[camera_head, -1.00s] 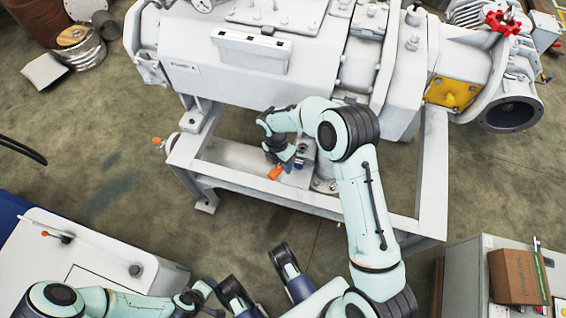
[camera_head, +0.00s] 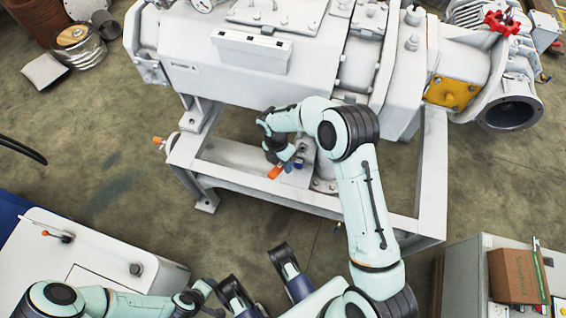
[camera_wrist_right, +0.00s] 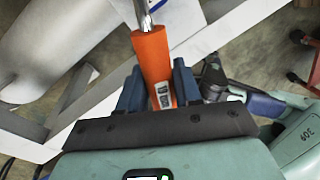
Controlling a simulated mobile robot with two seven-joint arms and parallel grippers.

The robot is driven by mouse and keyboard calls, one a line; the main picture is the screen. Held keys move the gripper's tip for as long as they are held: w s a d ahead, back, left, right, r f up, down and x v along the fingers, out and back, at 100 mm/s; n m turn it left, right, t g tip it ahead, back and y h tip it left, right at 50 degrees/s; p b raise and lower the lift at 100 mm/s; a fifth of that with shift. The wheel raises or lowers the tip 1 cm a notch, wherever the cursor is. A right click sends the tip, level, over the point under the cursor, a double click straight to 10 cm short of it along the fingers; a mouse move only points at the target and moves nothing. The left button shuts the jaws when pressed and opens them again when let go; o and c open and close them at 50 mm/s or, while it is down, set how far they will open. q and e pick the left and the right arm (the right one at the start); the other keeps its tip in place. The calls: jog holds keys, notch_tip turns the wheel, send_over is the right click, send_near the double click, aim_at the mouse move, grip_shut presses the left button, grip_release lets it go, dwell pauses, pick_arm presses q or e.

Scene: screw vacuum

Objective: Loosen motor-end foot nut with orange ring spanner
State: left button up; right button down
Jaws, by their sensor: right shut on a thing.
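The orange ring spanner (camera_head: 275,172) shows in the head view as a short orange handle end beside the machine's foot. In the right wrist view its orange handle (camera_wrist_right: 152,58) sits between the blue finger pads, and its metal shank runs up out of the picture. My right gripper (camera_head: 294,164) is shut on the handle, low inside the white frame. The ring end and the motor-end foot nut are hidden or out of view, so I cannot tell whether they touch. Dark, blue-ended parts of my own body show at the bottom; my left gripper's jaw state is unclear.
The white machine (camera_head: 285,85) stands above the frame (camera_head: 270,195), whose front beam lies close to my right forearm. A cabinet with a cardboard box (camera_head: 517,276) is at lower right. A white cabinet (camera_head: 90,255) is at lower left. Bare floor (camera_head: 90,160) lies at left.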

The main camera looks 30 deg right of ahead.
pick_arm(q)
jog(key=shift+f+b, duration=0.4)
jog(key=shift+f, duration=0.1)
pick_arm(e)
jog(key=shift+f, duration=0.75)
pick_arm(q)
jog(key=shift+w, duration=0.15)
pick_arm(e)
jog(key=shift+s+d+r+n+p, duration=0.1)
jog(key=shift+s+d+n+p, duration=0.2)
jog(key=shift+s+n+p, duration=0.25)
jog(key=shift+s+d+n+p, duration=0.3)
jog(key=shift+s+n, duration=0.35)
jog(key=shift+n, duration=0.2)
pick_arm(q)
jog(key=d+p+v, duration=0.1)
jog(key=p+v, duration=0.2)
jog(key=v, duration=0.3)
jog(key=shift+s+d+r, duration=0.15)
jog(key=shift+s+d, duration=0.15)
jog(key=shift+d, duration=0.2)
pick_arm(e)
jog(key=v, duration=0.3)
jog(key=s+v, duration=0.1)
jog(key=v, duration=0.1)
jog(key=shift+d, duration=0.15)
